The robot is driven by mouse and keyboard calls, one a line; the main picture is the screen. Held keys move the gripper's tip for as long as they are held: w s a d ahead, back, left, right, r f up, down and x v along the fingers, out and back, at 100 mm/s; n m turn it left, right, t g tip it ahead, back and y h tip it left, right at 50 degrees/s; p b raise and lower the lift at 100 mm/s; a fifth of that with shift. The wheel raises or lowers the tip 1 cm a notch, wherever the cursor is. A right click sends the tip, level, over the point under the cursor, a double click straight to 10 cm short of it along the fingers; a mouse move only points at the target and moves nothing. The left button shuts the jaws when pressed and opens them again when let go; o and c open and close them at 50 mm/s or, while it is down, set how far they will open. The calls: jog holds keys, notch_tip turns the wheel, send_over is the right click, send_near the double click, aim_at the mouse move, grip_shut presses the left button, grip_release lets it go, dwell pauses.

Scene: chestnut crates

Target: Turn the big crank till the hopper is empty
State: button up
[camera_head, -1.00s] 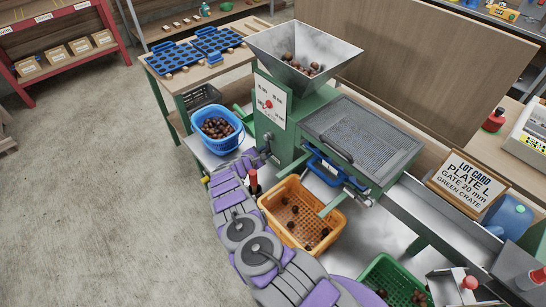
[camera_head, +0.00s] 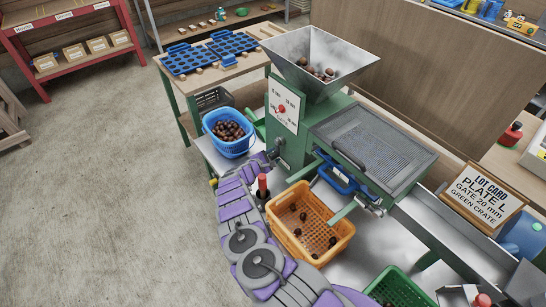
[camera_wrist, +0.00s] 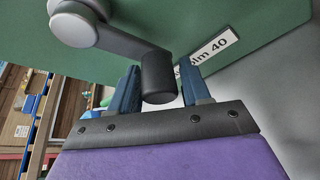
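The hopper (camera_head: 345,72) on the green machine holds a few chestnuts (camera_head: 325,74) low in its funnel. The big crank is on the machine's lower left side; in the wrist view its grey arm (camera_wrist: 115,38) runs from a round hub to a dark handle (camera_wrist: 158,78). My gripper (camera_wrist: 160,90) has its two blue fingers on either side of this handle, close against it, and seems shut on it. In the head view my purple arm reaches the crank from below and hides most of it. A white panel (camera_head: 285,92) with a red knob (camera_head: 281,109) is above the crank.
A blue basket (camera_head: 245,147) of chestnuts stands left of the crank. An orange crate (camera_head: 341,233) with several chestnuts sits below the machine, a green crate (camera_head: 405,290) at the bottom edge. A red-topped handle (camera_head: 262,183) stands close to my arm. A lot card (camera_head: 484,192) stands right.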

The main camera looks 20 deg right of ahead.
jog(key=shift+o, duration=0.9)
jog(key=p+v, duration=0.2)
jog(key=v, duration=1.5)
jog(key=shift+a+p, duration=0.25)
jog(key=shift+p, duration=0.15)
jog(key=shift+c, duration=0.3)
